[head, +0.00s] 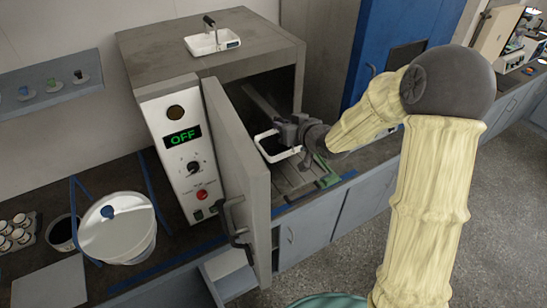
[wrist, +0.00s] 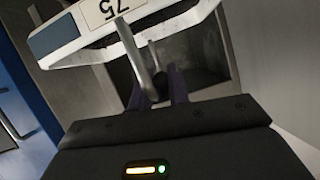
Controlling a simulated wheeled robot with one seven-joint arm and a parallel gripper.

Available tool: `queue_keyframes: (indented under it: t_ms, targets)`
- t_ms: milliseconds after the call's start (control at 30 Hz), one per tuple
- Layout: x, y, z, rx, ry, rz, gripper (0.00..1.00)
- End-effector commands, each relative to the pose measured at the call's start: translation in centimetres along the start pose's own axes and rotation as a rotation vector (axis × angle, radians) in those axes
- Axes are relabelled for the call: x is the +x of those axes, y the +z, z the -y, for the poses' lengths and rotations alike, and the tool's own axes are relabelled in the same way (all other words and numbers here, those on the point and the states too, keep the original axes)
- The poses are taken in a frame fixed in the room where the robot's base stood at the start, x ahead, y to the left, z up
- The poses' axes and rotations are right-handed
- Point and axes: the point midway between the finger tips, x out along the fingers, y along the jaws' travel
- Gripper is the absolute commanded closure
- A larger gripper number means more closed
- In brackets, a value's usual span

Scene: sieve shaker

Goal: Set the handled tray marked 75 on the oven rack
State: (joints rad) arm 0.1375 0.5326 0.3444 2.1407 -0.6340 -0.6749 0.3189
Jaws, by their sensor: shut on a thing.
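The handled tray marked 75 is a white tray (head: 265,147) at the mouth of the open oven (head: 220,65). In the wrist view the white tray (wrist: 88,35) shows its label with 75, upside down, and its handle (wrist: 140,48) runs down between my fingers. My gripper (head: 293,133) is shut on that handle. It also shows in the wrist view (wrist: 158,98). The oven rack is not clearly seen; the dark interior and the tray hide it. I cannot tell whether the tray touches anything inside.
The oven door (head: 238,170) stands open, left of my arm. The oven display reads OFF (head: 182,137). Another white handled tray (head: 212,41) sits on the oven top. A lidded white bucket (head: 118,230) stands left on the bench. A blue cabinet (head: 385,45) stands right of the oven.

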Motion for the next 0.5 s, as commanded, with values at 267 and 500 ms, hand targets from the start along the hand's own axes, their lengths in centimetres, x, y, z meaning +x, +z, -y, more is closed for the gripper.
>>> queue_keyframes:
  t_ms: [267, 500]
  targets:
    - [0.1, 0.3, -0.1, 0.001, 0.0, 0.0, 1.0]
    - [1.3, 3.2, -0.5, 0.005, -0.001, 0.004, 1.0]
